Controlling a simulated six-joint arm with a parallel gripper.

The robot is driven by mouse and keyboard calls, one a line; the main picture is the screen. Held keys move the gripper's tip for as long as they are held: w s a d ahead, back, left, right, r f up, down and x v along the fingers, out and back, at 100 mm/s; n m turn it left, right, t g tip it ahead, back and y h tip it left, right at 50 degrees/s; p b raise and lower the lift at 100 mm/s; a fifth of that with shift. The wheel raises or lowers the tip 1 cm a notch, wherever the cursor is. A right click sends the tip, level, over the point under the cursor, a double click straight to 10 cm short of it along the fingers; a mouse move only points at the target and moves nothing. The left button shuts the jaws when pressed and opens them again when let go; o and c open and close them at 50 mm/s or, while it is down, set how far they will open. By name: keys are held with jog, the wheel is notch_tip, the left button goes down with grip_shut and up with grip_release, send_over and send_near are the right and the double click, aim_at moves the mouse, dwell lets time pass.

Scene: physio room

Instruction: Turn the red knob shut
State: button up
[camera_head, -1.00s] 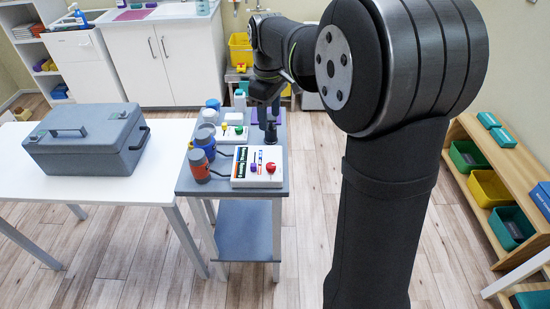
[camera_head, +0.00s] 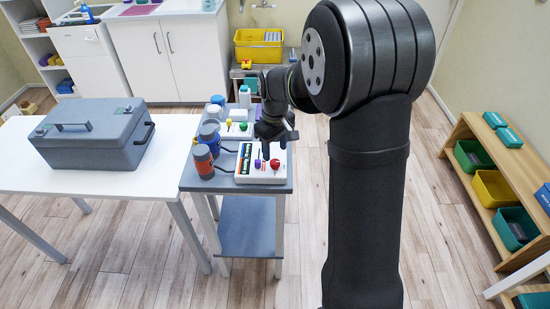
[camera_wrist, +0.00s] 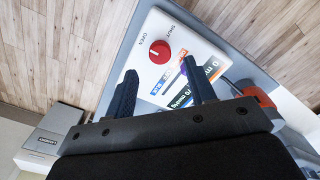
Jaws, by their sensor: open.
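The red knob (camera_head: 275,164) is on the near white box (camera_head: 262,178), at the front right of the grey trolley. In the wrist view the red knob (camera_wrist: 159,52) has a pale mark on top, with the words OPEN and SHUT printed beside it. My gripper (camera_wrist: 160,68) is open and empty. Its two fingers point toward the knob, one to each side in that picture, with the knob just beyond the tips. I cannot see contact. In the head view my gripper (camera_head: 274,150) hangs just above and behind the knob.
A purple knob (camera_head: 257,164) sits left of the red one, partly behind a finger in the wrist view. A second white box (camera_head: 238,130) with coloured knobs is behind. A grey case (camera_head: 95,140) stands on the left table.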

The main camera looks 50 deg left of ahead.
aim_at(275, 162)
jog(key=shift+f, duration=2.4)
jog(key=c, duration=1)
